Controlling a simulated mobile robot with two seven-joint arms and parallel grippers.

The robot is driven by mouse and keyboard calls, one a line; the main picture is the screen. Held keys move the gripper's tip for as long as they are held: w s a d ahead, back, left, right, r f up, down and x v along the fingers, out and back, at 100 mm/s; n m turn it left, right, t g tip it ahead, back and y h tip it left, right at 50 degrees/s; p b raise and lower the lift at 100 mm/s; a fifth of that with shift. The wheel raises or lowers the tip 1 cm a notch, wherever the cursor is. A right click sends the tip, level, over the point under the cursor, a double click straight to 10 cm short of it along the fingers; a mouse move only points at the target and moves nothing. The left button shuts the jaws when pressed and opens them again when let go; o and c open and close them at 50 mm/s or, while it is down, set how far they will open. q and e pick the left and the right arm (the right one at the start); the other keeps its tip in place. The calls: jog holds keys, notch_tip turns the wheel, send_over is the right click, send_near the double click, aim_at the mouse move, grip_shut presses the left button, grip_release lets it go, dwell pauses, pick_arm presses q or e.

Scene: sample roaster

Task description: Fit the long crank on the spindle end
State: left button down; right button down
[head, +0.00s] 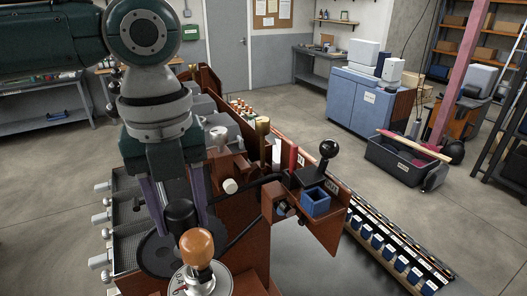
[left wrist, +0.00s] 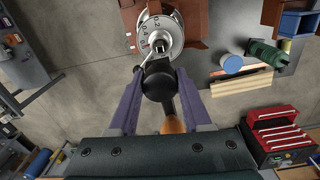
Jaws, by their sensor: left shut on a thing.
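My left gripper (left wrist: 158,85) is shut on a black piece (left wrist: 157,75), which I take to be the long crank; its purple fingers stand either side of it. A dark bar runs from this piece to an orange wooden grip (left wrist: 173,126), partly hidden by the gripper body. The numbered silver dial (left wrist: 146,35) lies just beyond the black piece, with a small silver end at its middle, probably the spindle end. Whether the two touch I cannot tell. In the head view, my left gripper (head: 178,205) is low at left, near a wooden grip (head: 197,248). My right gripper is not in view.
The brown roaster body (head: 255,245) carries a black ball knob (head: 330,148) and a blue cup (head: 315,201) to the right. A row of blue boxes (head: 400,264) lies farther right. In the wrist view, a red drawer chest (left wrist: 278,135) stands at right.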

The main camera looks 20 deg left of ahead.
pick_arm(q)
jog(key=shift+w+a+r+m, duration=0.2)
jog(key=shift+w+a+m, duration=0.15)
jog(key=shift+w+m, duration=0.05)
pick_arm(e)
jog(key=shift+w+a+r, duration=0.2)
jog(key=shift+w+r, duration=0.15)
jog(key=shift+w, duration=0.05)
pick_arm(q)
jog(key=shift+s, duration=0.1)
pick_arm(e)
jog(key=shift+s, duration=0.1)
